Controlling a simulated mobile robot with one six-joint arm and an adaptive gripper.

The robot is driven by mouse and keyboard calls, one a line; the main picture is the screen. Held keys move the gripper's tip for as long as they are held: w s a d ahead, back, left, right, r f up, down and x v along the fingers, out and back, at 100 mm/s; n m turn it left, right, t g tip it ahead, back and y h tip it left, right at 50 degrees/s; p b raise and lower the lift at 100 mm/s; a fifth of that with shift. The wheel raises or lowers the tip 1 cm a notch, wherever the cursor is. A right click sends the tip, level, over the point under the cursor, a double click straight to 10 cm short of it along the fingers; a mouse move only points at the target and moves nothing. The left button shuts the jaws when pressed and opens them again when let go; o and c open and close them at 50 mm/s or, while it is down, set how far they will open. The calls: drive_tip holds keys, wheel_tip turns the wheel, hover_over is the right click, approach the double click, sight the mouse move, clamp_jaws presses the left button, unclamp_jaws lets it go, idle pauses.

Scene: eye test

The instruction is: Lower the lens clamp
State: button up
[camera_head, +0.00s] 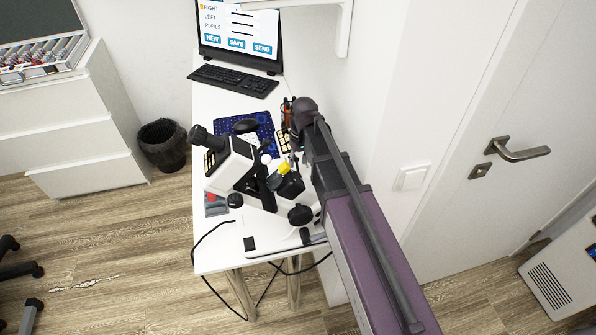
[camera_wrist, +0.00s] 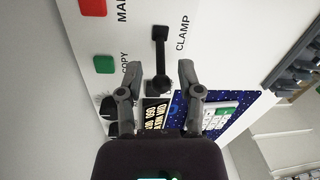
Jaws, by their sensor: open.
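In the wrist view a black lever (camera_wrist: 160,55) is on a white panel (camera_wrist: 212,35) beside the printed word CLAMP. It has a square end at the top and a rounder end at the bottom. My gripper (camera_wrist: 159,70) is open, with one finger on each side of the lever's lower part. A visible gap lies between each finger and the lever; I cannot tell touch in depth. In the head view the white lens instrument (camera_head: 232,165) stands on the white desk, and my arm partly covers it. The lever cannot be made out there.
A green button (camera_wrist: 103,64) and a red button (camera_wrist: 93,7) are on the same panel. A blue starry mat (camera_head: 228,128) lies behind the instrument on the desk (camera_head: 210,255). A keyboard (camera_head: 233,80) and a screen (camera_head: 238,35) are at the back. The wall is close on the right.

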sight(297, 168)
drive_tip(key=shift+a+f+b, duration=0.1)
drive_tip(key=shift+f+b, duration=1)
drive_tip(key=shift+f, duration=0.3)
drive_tip(key=shift+s, duration=0.1)
clamp_jaws()
